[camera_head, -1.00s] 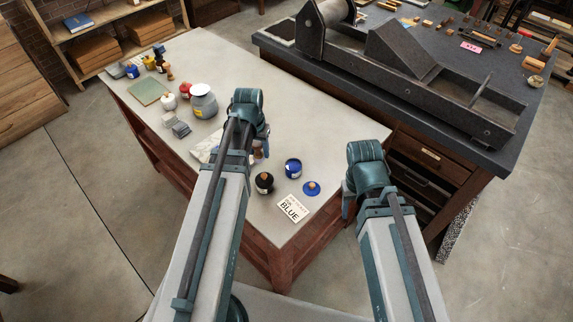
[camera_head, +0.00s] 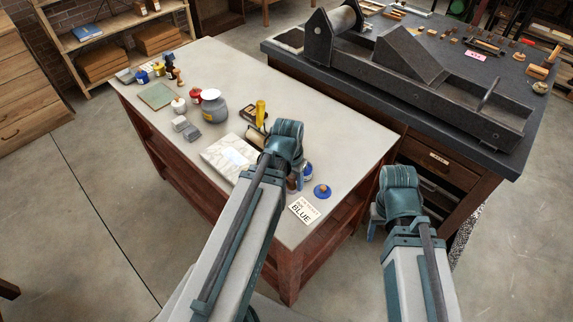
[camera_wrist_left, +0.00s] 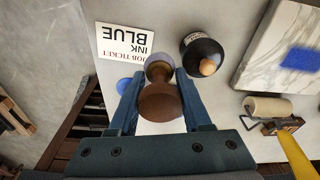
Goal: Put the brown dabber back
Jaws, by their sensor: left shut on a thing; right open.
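My left gripper (camera_wrist_left: 155,88) is shut on the brown dabber (camera_wrist_left: 160,101), a turned wooden handle with a pale greyish round end beyond it. In the head view the left gripper (camera_head: 292,172) is over the near end of the pale table, and its wrist hides most of the dabber. In the left wrist view, a black jar (camera_wrist_left: 203,57) with a peach-coloured knob stands beside the held dabber. My right gripper (camera_head: 374,218) is open and empty off the table's right side; its fingertips are mostly hidden.
The "INK BLUE" job ticket (camera_head: 303,210) and a blue disc (camera_head: 322,191) lie near the table corner. A marble slab (camera_head: 229,157) and a yellow-handled roller (camera_head: 260,113) lie further left. A grey jar (camera_head: 213,107) stands beyond. The dark press bench (camera_head: 345,88) is behind.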

